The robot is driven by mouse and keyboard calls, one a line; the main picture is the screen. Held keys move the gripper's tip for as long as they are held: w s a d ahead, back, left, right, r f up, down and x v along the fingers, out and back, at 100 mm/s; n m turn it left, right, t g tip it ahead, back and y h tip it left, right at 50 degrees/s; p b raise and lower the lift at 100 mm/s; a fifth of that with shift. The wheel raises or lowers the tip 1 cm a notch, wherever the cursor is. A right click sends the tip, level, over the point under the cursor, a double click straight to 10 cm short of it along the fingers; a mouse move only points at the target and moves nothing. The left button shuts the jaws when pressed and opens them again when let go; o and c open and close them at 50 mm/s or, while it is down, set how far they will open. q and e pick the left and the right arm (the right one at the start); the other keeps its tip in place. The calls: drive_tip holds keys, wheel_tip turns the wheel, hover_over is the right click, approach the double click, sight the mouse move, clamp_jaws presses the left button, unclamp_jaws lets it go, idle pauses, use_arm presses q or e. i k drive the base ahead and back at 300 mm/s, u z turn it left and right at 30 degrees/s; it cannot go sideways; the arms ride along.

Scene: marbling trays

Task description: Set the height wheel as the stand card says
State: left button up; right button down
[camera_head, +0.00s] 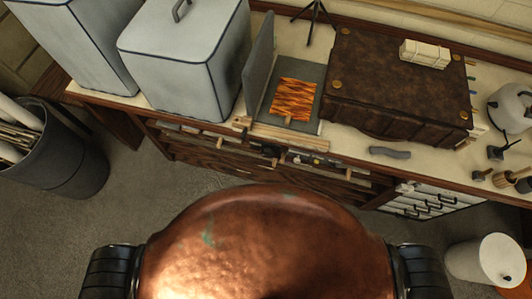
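I cannot pick out a height wheel or a readable stand card with certainty. An orange marbled sheet (294,98) lies on a flat grey board (307,75) on the bench, beside an upright dark grey panel (258,68). A thin black stand (313,17) is cut off by the top edge of the view. Small dark fittings (270,150) show along the bench's front edge, too small to make out. Neither of my grippers is in view. A large copper dome with black ribbed parts at both sides fills the bottom middle and looks like my own body; it hides the floor there.
Two pale lidded bins (185,60) (80,45) stand at the bench's left. A brown case (385,85) carries a small cream block (425,53). A white kettle-like pot (508,107) and small tools stand at right. A dark bucket (75,165) and white cylinder (490,262) flank the floor.

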sight(267, 152)
drive_tip(key=z, duration=1.4)
drive_tip(key=k, duration=0.9)
drive_tip(key=u, duration=1.45)
